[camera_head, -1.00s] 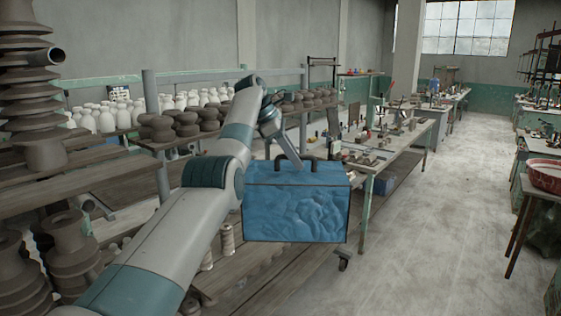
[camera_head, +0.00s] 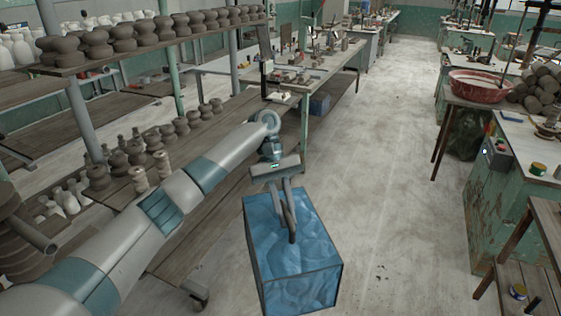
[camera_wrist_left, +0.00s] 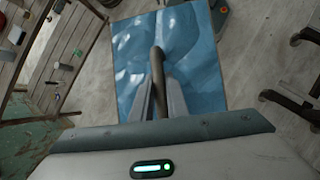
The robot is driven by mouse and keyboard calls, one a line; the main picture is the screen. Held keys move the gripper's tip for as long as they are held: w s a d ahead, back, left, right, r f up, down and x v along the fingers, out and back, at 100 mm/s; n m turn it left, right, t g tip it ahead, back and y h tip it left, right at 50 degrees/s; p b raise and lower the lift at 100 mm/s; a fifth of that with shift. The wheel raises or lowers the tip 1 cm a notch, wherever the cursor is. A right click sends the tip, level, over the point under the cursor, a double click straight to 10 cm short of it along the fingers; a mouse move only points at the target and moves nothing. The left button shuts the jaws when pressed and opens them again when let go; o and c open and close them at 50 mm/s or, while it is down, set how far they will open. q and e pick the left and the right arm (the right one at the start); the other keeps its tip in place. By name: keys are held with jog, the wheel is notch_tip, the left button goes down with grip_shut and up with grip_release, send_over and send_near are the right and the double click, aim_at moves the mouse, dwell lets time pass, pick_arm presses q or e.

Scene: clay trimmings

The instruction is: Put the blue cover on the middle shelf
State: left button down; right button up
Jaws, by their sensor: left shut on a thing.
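The blue cover (camera_head: 296,270) is a box shape with blue rippled faces, dark edges and a dark handle on top. My left gripper (camera_head: 291,232) is shut on that handle and holds the cover in front of the rack, to the right of its boards. In the left wrist view the fingers (camera_wrist_left: 159,103) close on the handle, with the cover (camera_wrist_left: 205,62) beyond them. The rack at the left has an upper shelf (camera_head: 130,60) and a lower board (camera_head: 225,225). My right gripper is out of view.
Brown pots (camera_head: 122,38) line the upper shelf. A red basin (camera_head: 478,88) is on a stand at the right. The aisle floor (camera_head: 390,170) is clear.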

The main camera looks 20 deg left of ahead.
aim_at(274, 272)
pick_arm(q)
jog(key=s+f+m+y+b, duration=0.1)
jog(key=s+f+m, duration=0.2)
jog(key=s+f, duration=0.5)
jog(key=s+f+m+g+y+b, duration=0.1)
jog(key=s+f+m, duration=0.1)
jog(key=s+f, duration=0.6)
jog(key=s, duration=0.7)
jog(key=shift+m+g+y+b, duration=0.3)
jog(key=shift+m, duration=0.1)
jog(key=shift+w, duration=0.1)
